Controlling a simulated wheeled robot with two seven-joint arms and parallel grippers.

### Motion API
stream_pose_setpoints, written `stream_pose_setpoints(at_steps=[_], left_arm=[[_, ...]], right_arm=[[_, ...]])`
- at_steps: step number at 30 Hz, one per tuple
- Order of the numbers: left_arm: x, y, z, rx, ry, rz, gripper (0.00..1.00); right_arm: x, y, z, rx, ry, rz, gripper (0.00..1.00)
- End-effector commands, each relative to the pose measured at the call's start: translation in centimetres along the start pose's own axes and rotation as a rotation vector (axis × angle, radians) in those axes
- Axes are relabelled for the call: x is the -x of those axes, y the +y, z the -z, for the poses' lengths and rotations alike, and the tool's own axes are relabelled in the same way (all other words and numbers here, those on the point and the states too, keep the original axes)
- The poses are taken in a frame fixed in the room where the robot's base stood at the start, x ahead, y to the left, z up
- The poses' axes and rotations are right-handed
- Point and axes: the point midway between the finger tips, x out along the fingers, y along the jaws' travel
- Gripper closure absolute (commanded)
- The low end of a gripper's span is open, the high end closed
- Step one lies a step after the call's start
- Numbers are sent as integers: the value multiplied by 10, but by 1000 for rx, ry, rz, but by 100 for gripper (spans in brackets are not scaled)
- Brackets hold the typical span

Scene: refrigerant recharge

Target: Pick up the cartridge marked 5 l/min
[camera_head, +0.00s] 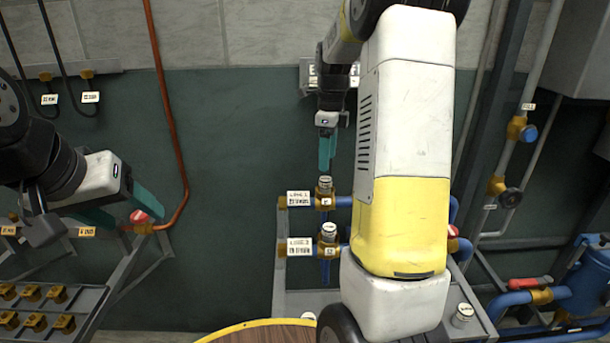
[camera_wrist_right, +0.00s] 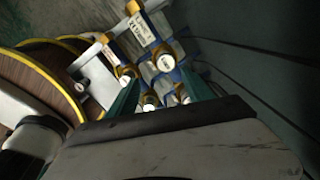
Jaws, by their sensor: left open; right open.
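Several small cartridges with pale caps show; the cap marks are too small to read, so I cannot tell which is 5 l/min. One cartridge (camera_head: 325,184) stands upright in the upper brass fitting, another (camera_head: 328,230) in the lower one. Another pale cap (camera_head: 462,315) sits at lower right. My right gripper (camera_head: 327,165) is open and empty, pointing down just above the upper cartridge. In the right wrist view several caps, including one cap (camera_wrist_right: 166,63), show between and beyond the teal fingers. My left gripper (camera_head: 120,208) is open and empty at the left.
Blue pipes (camera_head: 340,201) with white labels (camera_head: 299,199) run from the fittings on a grey frame. A rack (camera_head: 100,300) with brass blocks stands lower left. A round brown table with a yellow rim (camera_head: 235,329) is in front. My right arm hides part of the pipework.

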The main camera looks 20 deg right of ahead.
Motion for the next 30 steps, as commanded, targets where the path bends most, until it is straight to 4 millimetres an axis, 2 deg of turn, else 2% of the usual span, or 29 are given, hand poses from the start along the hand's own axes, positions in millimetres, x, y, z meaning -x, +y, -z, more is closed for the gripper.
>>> stream_pose_setpoints(at_steps=[5, 21, 30], left_arm=[[0, 0, 0, 0, 0, 0, 36], [0, 0, 0, 0, 0, 0, 36], [0, 0, 0, 0, 0, 0, 36]], right_arm=[[-16, -11, 2, -104, 26, -14, 41], [-84, -8, 2, -105, 25, -15, 41], [-89, -8, 2, -104, 24, -13, 43]])
